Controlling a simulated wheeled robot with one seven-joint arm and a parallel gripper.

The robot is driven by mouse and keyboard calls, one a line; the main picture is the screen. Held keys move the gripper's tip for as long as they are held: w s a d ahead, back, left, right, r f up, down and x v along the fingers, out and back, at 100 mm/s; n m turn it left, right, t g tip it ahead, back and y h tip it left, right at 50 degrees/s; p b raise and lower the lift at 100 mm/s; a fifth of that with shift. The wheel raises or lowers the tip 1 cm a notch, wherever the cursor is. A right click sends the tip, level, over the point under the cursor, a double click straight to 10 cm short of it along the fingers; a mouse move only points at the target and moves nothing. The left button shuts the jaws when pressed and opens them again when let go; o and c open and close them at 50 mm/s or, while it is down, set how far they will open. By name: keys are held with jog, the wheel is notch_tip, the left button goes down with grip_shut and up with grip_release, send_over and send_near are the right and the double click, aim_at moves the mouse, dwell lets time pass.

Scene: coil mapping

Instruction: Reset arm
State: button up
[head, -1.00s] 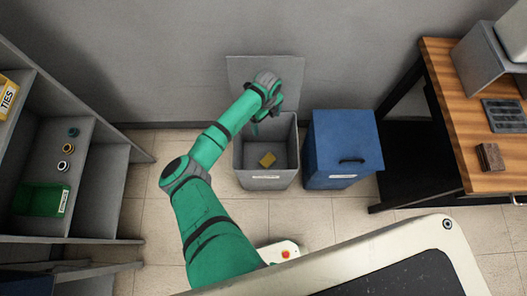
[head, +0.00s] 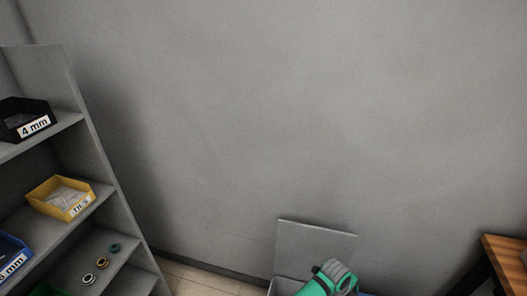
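The wrist end of my green arm (head: 328,278) shows at the bottom edge, right of centre, in the head view. It is in front of the grey bin's raised lid (head: 316,240). My gripper's fingers are out of the picture or hidden, so their state does not show. Only a strip of the grey bin (head: 287,287) shows at the bottom edge, and its inside is out of view.
A grey shelf unit (head: 101,158) stands at the left with a black bin (head: 24,119), a yellow bin (head: 62,197), a blue bin (head: 12,256) and several small coils (head: 102,263). A wooden table (head: 508,258) shows at the lower right. The wall between is bare.

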jog(key=s+d+r+n+t+h, duration=0.3)
jog(key=d+r+n+h, duration=0.1)
jog(key=d+r+n, duration=0.25)
jog(key=s+d+r+n+t+h, duration=0.3)
jog(key=s+d+r+n, duration=0.1)
jog(key=d+r+n, duration=0.25)
jog(key=s+a+f+n+t+y, duration=0.1)
jog(key=s+a+n+t+y, duration=0.45)
jog(key=a, duration=0.75)
jog(key=s+a+n+t+y, duration=0.2)
jog(key=s+a+n, duration=0.6)
jog(key=a, duration=0.4)
jog(key=s+a+r+n+y, duration=0.1)
jog(key=s+a+r, duration=0.3)
jog(key=s+a, duration=0.2)
jog(key=s+a+r+t+y, duration=0.1)
jog(key=s+a+r, duration=0.4)
jog(key=a, duration=0.6)
jog(key=shift+s+a+n+y, duration=0.2)
jog(key=shift+s+n+y, duration=0.15)
jog(key=shift+s+y, duration=0.5)
